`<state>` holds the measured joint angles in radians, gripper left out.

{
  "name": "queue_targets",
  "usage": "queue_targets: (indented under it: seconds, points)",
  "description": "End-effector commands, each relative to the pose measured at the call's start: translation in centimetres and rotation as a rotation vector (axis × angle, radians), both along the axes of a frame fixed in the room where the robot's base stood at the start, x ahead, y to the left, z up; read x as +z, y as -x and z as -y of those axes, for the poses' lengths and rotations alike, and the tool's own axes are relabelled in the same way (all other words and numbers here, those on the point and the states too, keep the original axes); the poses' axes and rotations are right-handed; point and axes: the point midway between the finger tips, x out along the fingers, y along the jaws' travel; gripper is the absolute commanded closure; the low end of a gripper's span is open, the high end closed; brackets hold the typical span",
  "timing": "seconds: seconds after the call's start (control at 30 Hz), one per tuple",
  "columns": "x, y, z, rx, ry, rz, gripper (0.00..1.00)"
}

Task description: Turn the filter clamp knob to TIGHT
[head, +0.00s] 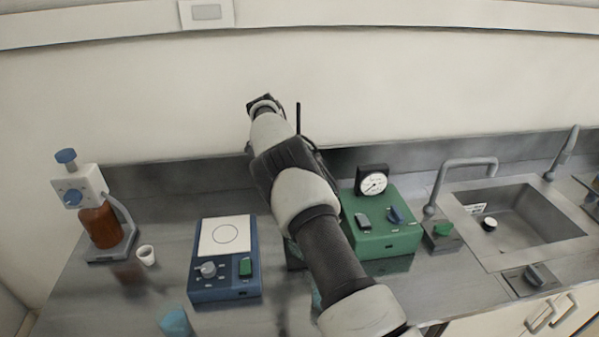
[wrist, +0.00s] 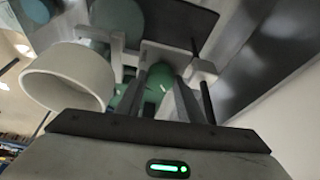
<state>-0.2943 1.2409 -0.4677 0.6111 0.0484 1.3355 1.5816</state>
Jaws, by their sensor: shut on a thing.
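My arm crosses the middle of the head view and hides the filter stand behind it; my gripper is hidden there too. In the wrist view, my gripper (wrist: 160,88) has its two grey fingers around a green part (wrist: 157,82), which appears to be the filter clamp knob. The fingers are shut on it. A pale round cup or funnel (wrist: 68,78) sits just left of the fingers. The knob's pointer and any TIGHT mark cannot be read.
A blue stirrer plate (head: 226,285) and a bottle dispenser (head: 102,225) with a small white cup (head: 146,255) stand left. A green pump box with a gauge (head: 372,183) stands close right of my arm. A sink (head: 530,220) lies farther right. The wall is behind.

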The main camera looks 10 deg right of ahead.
Motion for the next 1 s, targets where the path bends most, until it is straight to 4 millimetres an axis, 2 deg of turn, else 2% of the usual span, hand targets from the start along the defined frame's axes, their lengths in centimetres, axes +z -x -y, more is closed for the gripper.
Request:
queue_targets:
  seconds: [0.23,0.67,0.7,0.73,1.0]
  points:
    - [-0.01,-0.05,-0.02,-0.060,-0.002,-0.001,0.89]
    - [-0.03,-0.07,-0.07,-0.069,-0.003,0.000,0.89]
    - [-0.04,-0.07,-0.07,-0.069,-0.003,0.000,0.65]
    - [-0.04,-0.06,-0.07,-0.069,-0.002,0.000,0.60]
    - [-0.02,-0.07,-0.03,-0.069,-0.002,0.000,0.58]
